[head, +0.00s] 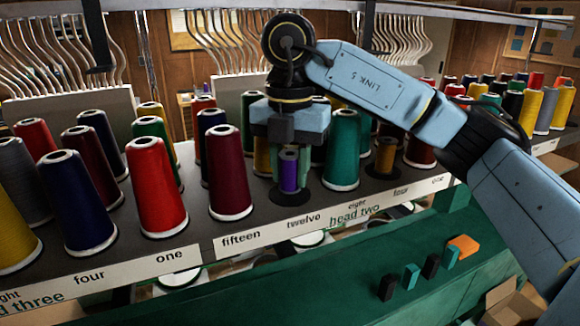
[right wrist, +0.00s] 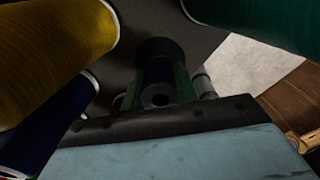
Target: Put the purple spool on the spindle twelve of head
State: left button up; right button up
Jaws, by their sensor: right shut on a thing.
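The small purple spool (head: 289,174) is upright between the greenish fingers of my right gripper (head: 289,160), which is shut on it. It stands over the dark round base (head: 293,198) behind the "twelve" label (head: 303,219) of head two. Its lower end appears at or just above that base; I cannot tell whether it rests there. The spindle itself is hidden. In the right wrist view a dark round end with a hole (right wrist: 157,97) shows between the fingers, and the purple does not show. My left gripper is not in view.
A dark red cone (head: 230,170) stands left of the gripper and a green cone (head: 342,150) close on its right. A small brown spool (head: 384,156) is farther right. Metal tubes hang behind. Several small blocks (head: 411,276) lie on the green ledge below.

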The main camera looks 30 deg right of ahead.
jog(key=shift+f, duration=0.25)
jog(key=o, duration=1)
notch_tip(320, 180, up, 14)
jog(key=shift+f+p, duration=0.25)
jog(key=shift+p, duration=0.2)
